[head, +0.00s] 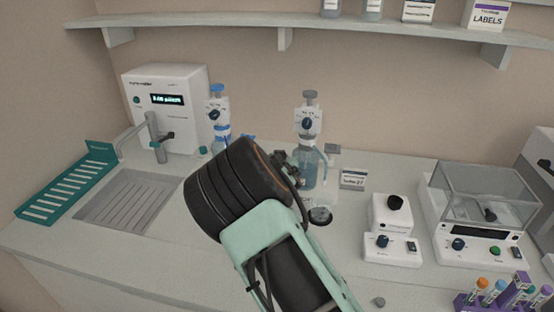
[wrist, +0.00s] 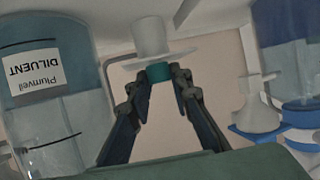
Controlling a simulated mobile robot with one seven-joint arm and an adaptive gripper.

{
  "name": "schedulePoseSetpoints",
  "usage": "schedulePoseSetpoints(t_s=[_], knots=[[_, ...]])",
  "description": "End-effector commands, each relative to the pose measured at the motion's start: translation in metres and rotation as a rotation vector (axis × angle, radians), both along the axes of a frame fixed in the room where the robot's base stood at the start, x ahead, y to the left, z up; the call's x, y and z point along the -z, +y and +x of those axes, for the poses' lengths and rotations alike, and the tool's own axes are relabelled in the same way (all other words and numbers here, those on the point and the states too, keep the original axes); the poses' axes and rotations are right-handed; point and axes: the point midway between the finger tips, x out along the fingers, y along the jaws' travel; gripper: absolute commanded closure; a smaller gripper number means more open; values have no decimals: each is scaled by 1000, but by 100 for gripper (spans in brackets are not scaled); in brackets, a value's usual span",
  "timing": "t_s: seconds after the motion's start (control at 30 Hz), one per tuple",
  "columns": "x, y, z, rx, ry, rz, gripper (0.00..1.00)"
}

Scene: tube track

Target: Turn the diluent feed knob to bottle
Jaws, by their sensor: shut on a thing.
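In the wrist view, which shows the bench upside down, my gripper (wrist: 164,78) has its two dark fingers closed around a small teal knob (wrist: 158,72). The knob is on a white stem with a pale round flange. A large bottle labelled DILUENT (wrist: 35,75) is at the left of that view. In the head view, a clear bottle with a dispenser top (head: 308,160) stands just behind my arm. My wrist hides the gripped knob there. I cannot read which setting the knob points to.
A white unit with a green display (head: 165,100) stands at the back left. A blue-capped dispenser bottle (head: 217,115) stands beside it. A small mixer-like device (head: 392,235) and a covered balance (head: 480,225) stand to the right. A tube rack (head: 500,298) is at front right.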

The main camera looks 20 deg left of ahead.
Motion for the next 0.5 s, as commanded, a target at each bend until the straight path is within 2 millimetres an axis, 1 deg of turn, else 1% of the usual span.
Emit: schedulePoseSetpoints(t_s=[0.27,0.3,0.43,0.5], knots=[[-1,1,0,-2,-2,1,100],[-1,1,0,-2,-2,1,78],[-1,1,0,-1,-1,1,63],[-1,1,0,-1,-1,1,63]])
